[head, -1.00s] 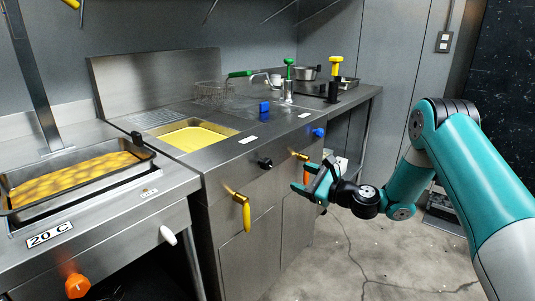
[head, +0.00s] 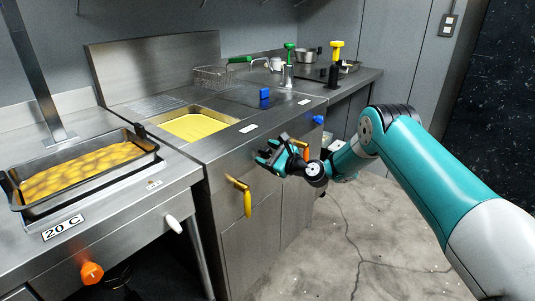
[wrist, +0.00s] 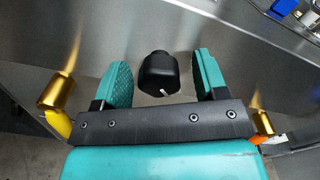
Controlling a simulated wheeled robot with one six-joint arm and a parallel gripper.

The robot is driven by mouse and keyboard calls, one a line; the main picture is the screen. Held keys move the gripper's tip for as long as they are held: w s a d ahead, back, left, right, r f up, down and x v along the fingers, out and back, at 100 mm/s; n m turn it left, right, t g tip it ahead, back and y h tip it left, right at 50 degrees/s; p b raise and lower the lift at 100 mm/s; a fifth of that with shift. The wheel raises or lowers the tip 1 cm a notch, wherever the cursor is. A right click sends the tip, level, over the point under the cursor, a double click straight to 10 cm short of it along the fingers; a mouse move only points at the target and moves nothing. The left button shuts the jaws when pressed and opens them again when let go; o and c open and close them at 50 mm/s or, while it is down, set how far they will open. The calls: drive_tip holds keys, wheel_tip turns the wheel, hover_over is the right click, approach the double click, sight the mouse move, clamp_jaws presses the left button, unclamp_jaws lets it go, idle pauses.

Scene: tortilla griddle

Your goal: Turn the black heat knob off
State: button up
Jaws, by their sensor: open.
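The black heat knob (wrist: 158,73) is on the steel front panel, with a short white mark on its near side, in the wrist view. My gripper (wrist: 162,80) is open, with one teal finger on each side of the knob. A gap shows between the knob and each finger, wider on the right. In the head view my gripper (head: 268,155) is at the front panel below the oil basin and hides the knob.
Yellow-handled (head: 247,203) and orange-handled brass valves flank the knob. A blue knob (head: 318,119) is to the right. An oil basin (head: 238,121) and a tray of food (head: 150,160) are left. Floor at right is clear.

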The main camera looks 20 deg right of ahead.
drive_tip(key=c, duration=0.9)
